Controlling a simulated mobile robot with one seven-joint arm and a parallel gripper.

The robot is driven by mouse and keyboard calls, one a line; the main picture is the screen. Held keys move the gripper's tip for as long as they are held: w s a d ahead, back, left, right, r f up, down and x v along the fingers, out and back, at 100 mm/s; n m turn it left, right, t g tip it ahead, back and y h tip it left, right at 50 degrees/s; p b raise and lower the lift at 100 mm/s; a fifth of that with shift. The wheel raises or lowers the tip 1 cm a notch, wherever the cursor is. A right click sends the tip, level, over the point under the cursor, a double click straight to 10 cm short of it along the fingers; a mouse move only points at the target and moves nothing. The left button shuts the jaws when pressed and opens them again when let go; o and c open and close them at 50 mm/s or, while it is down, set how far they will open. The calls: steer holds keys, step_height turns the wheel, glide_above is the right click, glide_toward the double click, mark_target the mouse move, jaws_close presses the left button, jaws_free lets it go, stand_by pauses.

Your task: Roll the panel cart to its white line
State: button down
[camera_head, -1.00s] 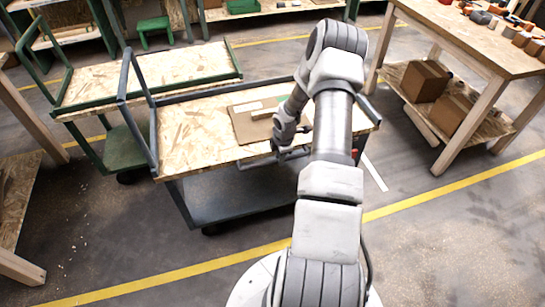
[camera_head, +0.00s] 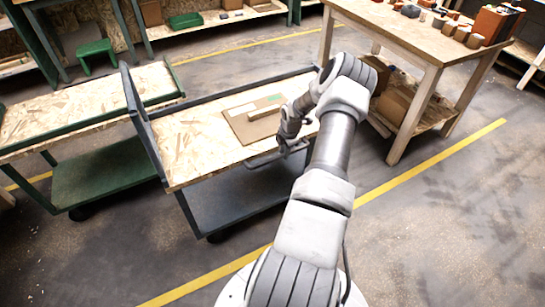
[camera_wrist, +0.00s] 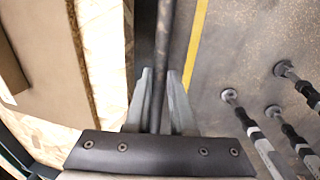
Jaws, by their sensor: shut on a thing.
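The panel cart (camera_head: 190,150) has a chipboard top, a blue-grey frame with a tall upright end at its left, and a blue-grey lower shelf (camera_head: 235,195). A flat brown board (camera_head: 245,125) with a small pale strip lies on its top. My gripper (camera_head: 288,143) is at the cart's near long side, on the side bar (camera_head: 262,162). In the wrist view my gripper's fingers (camera_wrist: 160,88) are shut around that dark bar (camera_wrist: 163,45), one finger on each side. The white line is not visible now; my arm covers the cart's right end.
A green cart (camera_head: 90,110) stands close behind and left of the panel cart. A wooden workbench (camera_head: 430,45) with boxes on its lower shelf stands at the right, near the cart's right end. A yellow floor line (camera_head: 430,160) crosses in front; the floor at lower right is clear.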

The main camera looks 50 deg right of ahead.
steer(key=shift+s+d, duration=0.4)
steer(key=shift+d, duration=0.4)
steer(key=c, duration=0.8)
jaws_free()
steer(key=shift+d, duration=0.15)
steer(key=shift+o, duration=0.2)
steer(key=shift+r, duration=0.15)
steer(key=s+a+r+p, duration=0.1)
steer(key=s+r+p, duration=0.1)
steer(key=r, duration=1.4)
steer(key=shift+s+r+p, duration=0.35)
steer(key=shift+s+r, duration=0.05)
steer(key=shift+s, duration=0.15)
steer(key=shift+a, duration=0.1)
